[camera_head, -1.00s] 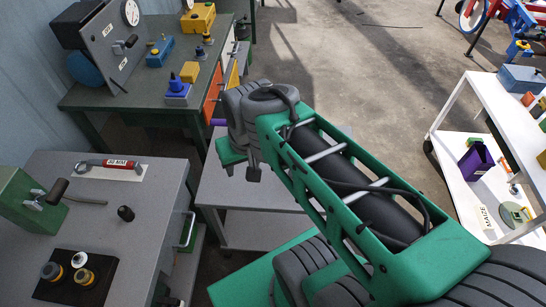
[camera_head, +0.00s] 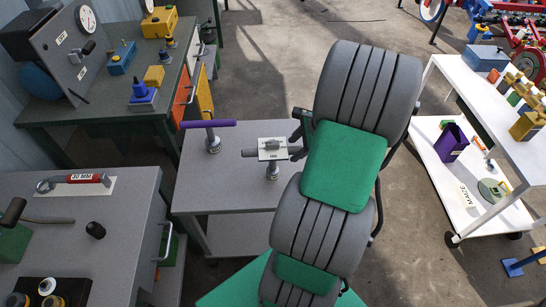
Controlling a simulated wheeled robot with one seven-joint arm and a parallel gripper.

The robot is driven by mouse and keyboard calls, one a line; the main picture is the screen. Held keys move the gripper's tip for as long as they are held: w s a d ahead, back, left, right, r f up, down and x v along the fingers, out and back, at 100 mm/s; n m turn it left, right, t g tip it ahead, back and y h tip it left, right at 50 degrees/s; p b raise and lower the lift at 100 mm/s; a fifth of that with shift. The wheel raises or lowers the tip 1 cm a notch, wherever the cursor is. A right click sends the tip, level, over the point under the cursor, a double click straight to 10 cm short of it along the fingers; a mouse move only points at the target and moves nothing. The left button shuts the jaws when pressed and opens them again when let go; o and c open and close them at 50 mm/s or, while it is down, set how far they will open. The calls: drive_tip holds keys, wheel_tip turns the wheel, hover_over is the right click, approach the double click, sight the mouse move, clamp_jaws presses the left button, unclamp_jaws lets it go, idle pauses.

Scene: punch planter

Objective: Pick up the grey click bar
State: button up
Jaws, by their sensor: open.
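The grey click bar, which I take to be the dark grey bar (camera_head: 250,153), lies across a short metal post on the small grey cart (camera_head: 225,185). A white plate (camera_head: 271,149) shows at the middle of the bar. My gripper (camera_head: 294,142) is open at the right end of the bar, partly hidden behind my arm. I cannot tell whether its fingers touch the bar or surround it. A purple bar (camera_head: 209,124) rests on a similar post to the left, apart from the gripper.
A grey bench (camera_head: 125,215) at left holds a red-handled tool (camera_head: 84,178) and a black knob (camera_head: 96,230). A green bench (camera_head: 110,109) behind carries blue and yellow blocks. A white shelf cart (camera_head: 470,110) stands right. Open floor lies behind the grey cart.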

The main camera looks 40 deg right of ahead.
sight(273, 163)
drive_tip(key=x, duration=0.2)
drive_tip(key=shift+w+f, duration=0.2)
drive_tip(key=shift+f, duration=0.15)
drive_tip(key=shift+c, duration=0.2)
clamp_jaws()
drive_tip(key=shift+r, duration=0.1)
